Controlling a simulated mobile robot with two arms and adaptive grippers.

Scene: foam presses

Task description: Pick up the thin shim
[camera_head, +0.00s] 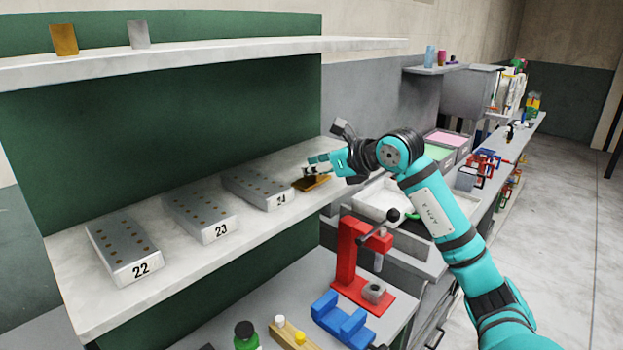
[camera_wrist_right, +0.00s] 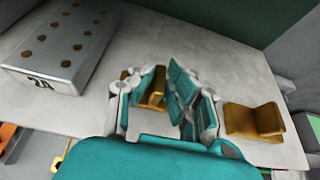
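My right gripper (camera_head: 312,164) is low over the middle shelf, just right of the block marked 24. In the right wrist view its fingers (camera_wrist_right: 160,92) stand apart, with a gold-coloured piece (camera_wrist_right: 155,90) showing between them. I cannot tell whether the fingers touch it. A second gold piece, folded like a V (camera_wrist_right: 255,121), lies on the shelf right of the fingers. In the head view one gold piece (camera_head: 311,184) shows beside the gripper. Which piece is the thin shim is not clear. My left gripper is out of view.
Grey drilled blocks marked 22 (camera_head: 124,250), 23 (camera_head: 202,214) and 24 (camera_head: 258,189) line the middle shelf. The upper shelf (camera_head: 200,58) holds a gold plate (camera_head: 63,40) and a grey plate (camera_head: 138,35). A red press (camera_head: 350,262) stands below, in front.

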